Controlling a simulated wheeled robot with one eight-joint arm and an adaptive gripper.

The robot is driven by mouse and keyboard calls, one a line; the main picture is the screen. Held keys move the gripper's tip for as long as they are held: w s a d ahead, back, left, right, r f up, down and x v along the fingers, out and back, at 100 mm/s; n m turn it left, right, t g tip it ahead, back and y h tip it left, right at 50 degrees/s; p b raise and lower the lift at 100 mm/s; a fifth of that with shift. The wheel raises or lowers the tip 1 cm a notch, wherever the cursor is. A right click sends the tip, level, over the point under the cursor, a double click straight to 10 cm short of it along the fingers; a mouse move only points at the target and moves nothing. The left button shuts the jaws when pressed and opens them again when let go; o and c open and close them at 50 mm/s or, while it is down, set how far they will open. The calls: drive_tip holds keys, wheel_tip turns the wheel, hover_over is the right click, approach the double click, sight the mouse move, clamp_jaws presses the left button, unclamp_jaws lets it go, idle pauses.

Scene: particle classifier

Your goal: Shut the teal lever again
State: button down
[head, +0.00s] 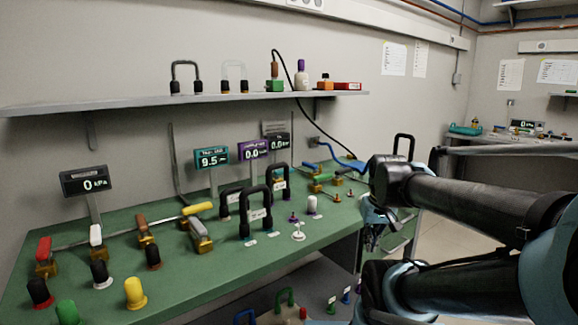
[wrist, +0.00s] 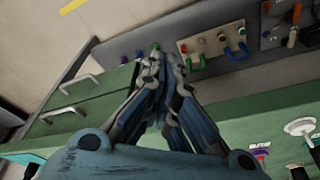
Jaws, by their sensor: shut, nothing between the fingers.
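I cannot make out the teal lever for certain. A small teal patch shows behind the black U-shaped handles near the middle of the green bench in the head view, partly hidden. A teal-framed display (head: 211,157) reading about 9.5 stands behind the bench. My gripper (head: 372,242) hangs beyond the bench's right front edge, pointing down, apart from the levers. In the wrist view its fingers (wrist: 166,62) are together and empty.
The green bench (head: 185,280) carries several valves, knobs and handles. A grey shelf (head: 130,103) hangs above. Drawer handles (wrist: 82,82) and a lower shelf with coloured fittings (wrist: 235,52) show in the wrist view.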

drive_tip(key=shift+n+t+y, duration=0.5)
drive_tip(key=shift+n, duration=0.4)
drive_tip(key=w+a+r, duration=0.1)
drive_tip(key=w+r, duration=0.1)
drive_tip(key=w, duration=0.2)
drive_tip(key=w+a+r, duration=0.2)
drive_tip(key=w+r, duration=0.1)
drive_tip(key=w, duration=0.1)
drive_tip(key=w+a+r, duration=0.1)
drive_tip(key=w+r, duration=0.2)
drive_tip(key=w, duration=0.1)
drive_tip(key=shift+w+a+r, duration=0.2)
drive_tip(key=shift+w+a, duration=0.05)
drive_tip(key=shift+a, duration=0.1)
drive_tip(key=w+a+r+n+y, duration=0.1)
drive_tip(key=w+a+r, duration=0.2)
drive_tip(key=w+a, duration=0.4)
drive_tip(key=w+a+r+n+t+y, duration=0.1)
drive_tip(key=w+a, duration=0.6)
drive_tip(key=w, duration=0.8)
drive_tip(key=w+a+r+n+t+y, duration=0.1)
drive_tip(key=w+a+r+n, duration=0.1)
drive_tip(key=w+a+r, duration=0.2)
drive_tip(key=w+a, duration=0.3)
drive_tip(key=w, duration=0.4)
drive_tip(key=shift+w+a+r, duration=0.25)
drive_tip(key=shift+w+r, duration=0.05)
drive_tip(key=shift+w, duration=0.05)
